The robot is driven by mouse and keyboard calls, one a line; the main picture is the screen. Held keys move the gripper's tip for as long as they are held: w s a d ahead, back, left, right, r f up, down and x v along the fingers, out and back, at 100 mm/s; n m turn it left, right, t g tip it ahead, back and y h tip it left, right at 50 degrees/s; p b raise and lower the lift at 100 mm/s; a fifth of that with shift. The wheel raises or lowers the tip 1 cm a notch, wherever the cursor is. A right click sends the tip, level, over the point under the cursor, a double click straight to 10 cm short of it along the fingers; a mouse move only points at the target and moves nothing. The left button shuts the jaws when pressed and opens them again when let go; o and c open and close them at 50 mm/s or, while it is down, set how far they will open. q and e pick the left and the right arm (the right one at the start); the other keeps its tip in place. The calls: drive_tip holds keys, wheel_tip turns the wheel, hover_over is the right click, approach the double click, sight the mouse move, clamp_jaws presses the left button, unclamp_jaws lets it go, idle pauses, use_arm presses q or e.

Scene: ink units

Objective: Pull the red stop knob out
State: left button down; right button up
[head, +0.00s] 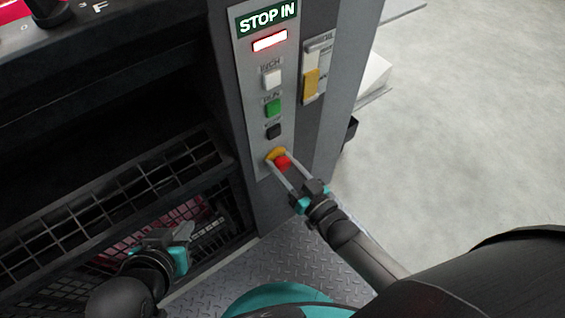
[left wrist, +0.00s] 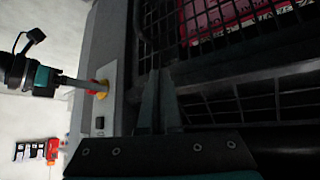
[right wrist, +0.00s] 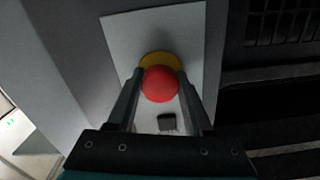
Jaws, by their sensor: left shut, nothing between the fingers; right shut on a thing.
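The red stop knob (head: 283,162) sits on a yellow collar (head: 274,154) at the bottom of the grey control panel (head: 251,63). My right gripper (head: 282,168) is shut on the knob, with one finger on each side. In the right wrist view the red knob (right wrist: 160,84) shows between the fingertips, in front of the yellow collar (right wrist: 158,60). A green display (head: 267,18) atop the panel reads "STOP IN", above a lit red lamp (head: 270,41). My left gripper (head: 180,246) is shut and empty in front of the lower mesh guard; it also shows in the left wrist view (left wrist: 158,84).
Above the knob are a black button (head: 273,131), a green button (head: 272,108) and a white button (head: 271,79). A yellow switch (head: 310,83) is beside them. A mesh guard (head: 120,197) is at left. Open floor (head: 450,130) lies at right.

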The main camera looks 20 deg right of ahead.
clamp_jaws()
drive_tip(key=shift+s, duration=0.15)
drive_tip(key=shift+s+d+p, duration=0.2)
drive_tip(key=shift+s+p, duration=0.25)
drive_tip(key=shift+s, duration=0.15)
use_arm(q)
drive_tip(key=shift+s+a+r+g+y, duration=0.1)
drive_tip(key=shift+s+a+g+y, duration=0.15)
drive_tip(key=shift+s+a+g, duration=0.3)
drive_tip(key=shift+s+a+r+g+y, duration=0.1)
drive_tip(key=shift+s+a+g+y, duration=0.2)
drive_tip(key=shift+a+g, duration=0.3)
use_arm(e)
drive_tip(key=shift+s+d+f, duration=0.1)
drive_tip(key=shift+s, duration=0.05)
drive_tip(key=o, duration=0.8)
unclamp_jaws()
drive_tip(key=shift+c, duration=0.2)
drive_tip(key=shift+o, duration=0.8)
drive_tip(key=shift+s, duration=0.1)
use_arm(q)
drive_tip(key=shift+s, duration=0.1)
use_arm(e)
drive_tip(key=shift+o, duration=1.3)
